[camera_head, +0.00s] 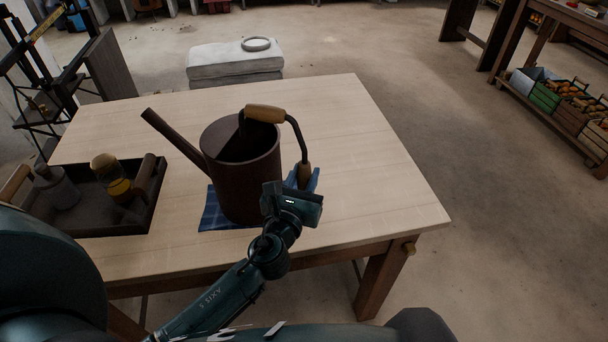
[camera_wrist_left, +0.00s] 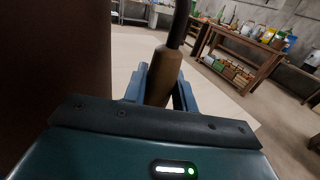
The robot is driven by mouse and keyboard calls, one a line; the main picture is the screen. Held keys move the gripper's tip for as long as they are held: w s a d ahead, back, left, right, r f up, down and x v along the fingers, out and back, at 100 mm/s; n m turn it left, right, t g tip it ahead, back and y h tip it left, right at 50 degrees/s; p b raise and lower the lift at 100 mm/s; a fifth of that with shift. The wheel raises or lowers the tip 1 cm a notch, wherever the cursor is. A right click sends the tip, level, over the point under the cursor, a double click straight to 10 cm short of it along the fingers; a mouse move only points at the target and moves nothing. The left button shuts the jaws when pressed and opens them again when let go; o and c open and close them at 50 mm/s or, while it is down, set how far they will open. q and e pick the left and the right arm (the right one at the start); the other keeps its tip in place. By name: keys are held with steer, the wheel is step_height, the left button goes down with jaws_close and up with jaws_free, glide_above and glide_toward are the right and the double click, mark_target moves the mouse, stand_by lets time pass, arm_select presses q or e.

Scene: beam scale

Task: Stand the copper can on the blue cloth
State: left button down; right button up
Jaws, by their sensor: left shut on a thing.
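The copper can (camera_head: 245,180) is a dark brown watering can with a long spout pointing to the back left and a curved handle with wooden grips. It looks upright over the blue cloth (camera_head: 211,214), which shows at its lower left; whether its base touches the cloth I cannot tell. My left gripper (camera_head: 304,180) is shut on the lower wooden grip of the handle, at the can's right side. In the left wrist view, this grip (camera_wrist_left: 163,78) stands between the fingers, with the can's dark wall (camera_wrist_left: 55,60) at left. My right gripper is not in view.
A dark wooden tray (camera_head: 112,229) with a grey bottle (camera_head: 57,188) and an amber jar (camera_head: 121,190) sits at the table's left. The pale table (camera_head: 345,130) is clear behind and right of the can. A grey padded block (camera_head: 233,64) stands beyond the table.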

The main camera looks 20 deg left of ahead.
arm_select(q)
steer(key=shift+f+b, duration=0.25)
steer(key=shift+b, duration=0.05)
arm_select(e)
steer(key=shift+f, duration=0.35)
arm_select(q)
steer(key=c, duration=1.1)
jaws_free()
steer(key=shift+c, duration=0.2)
steer(key=shift+o, duration=0.5)
steer(key=shift+s+f, duration=0.1)
steer(key=shift+f, duration=0.2)
steer(key=s+b, duration=0.2)
steer(key=s, duration=1)
steer(key=s+d+f+n+g+h+p, duration=0.1)
steer(key=f+n, duration=0.5)
steer(key=n, duration=1)
steer(key=s+d+f+n+g+h+p, duration=0.2)
steer(key=s+f+n+g, duration=0.4)
steer(key=n, duration=1)
steer(key=shift+s+h+p, duration=0.45)
steer(key=shift+h+p, duration=0.15)
steer(key=shift+h, duration=0.1)
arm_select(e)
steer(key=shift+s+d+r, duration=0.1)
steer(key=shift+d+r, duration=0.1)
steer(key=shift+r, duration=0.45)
